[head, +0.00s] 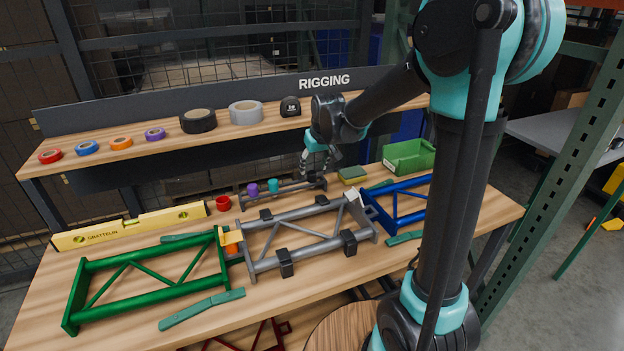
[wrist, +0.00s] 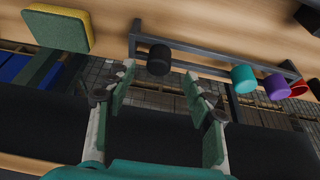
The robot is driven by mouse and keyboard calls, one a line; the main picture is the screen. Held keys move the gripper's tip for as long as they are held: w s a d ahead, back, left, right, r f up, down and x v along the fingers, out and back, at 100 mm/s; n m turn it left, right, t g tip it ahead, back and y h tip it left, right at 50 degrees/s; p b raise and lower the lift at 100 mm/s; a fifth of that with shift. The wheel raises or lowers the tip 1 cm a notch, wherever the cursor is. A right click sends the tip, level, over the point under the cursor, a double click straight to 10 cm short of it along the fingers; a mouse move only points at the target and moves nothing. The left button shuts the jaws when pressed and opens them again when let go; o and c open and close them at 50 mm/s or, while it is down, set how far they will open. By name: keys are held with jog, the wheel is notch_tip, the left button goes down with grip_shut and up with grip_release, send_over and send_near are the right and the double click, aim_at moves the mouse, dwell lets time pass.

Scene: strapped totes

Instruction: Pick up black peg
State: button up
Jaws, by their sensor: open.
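The black peg (wrist: 159,60) stands at one end of a grey rack (wrist: 205,54) in the wrist view. In the head view the rack (head: 284,191) lies on the workbench, and the black peg is hard to make out beneath my gripper (head: 316,165). My gripper also shows in the wrist view (wrist: 160,82), with its two fingers spread apart and nothing between them. The black peg appears just beyond the fingertips, roughly centred between them. A teal peg (wrist: 243,78) and a purple peg (wrist: 276,88) stand farther along the rack.
A red cup (head: 223,203) stands left of the rack. A yellow-green sponge (head: 352,175) and a green bin (head: 408,157) are to its right. A grey frame (head: 300,213) lies in front. A shelf with tape rolls (head: 198,121) runs behind and above.

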aim_at(312, 172)
jog(key=shift+w+x, duration=0.1)
jog(key=shift+x, duration=1.1)
jog(key=shift+w+x, duration=0.15)
jog(key=shift+x, duration=1)
jog(key=shift+r, duration=0.15)
grip_shut()
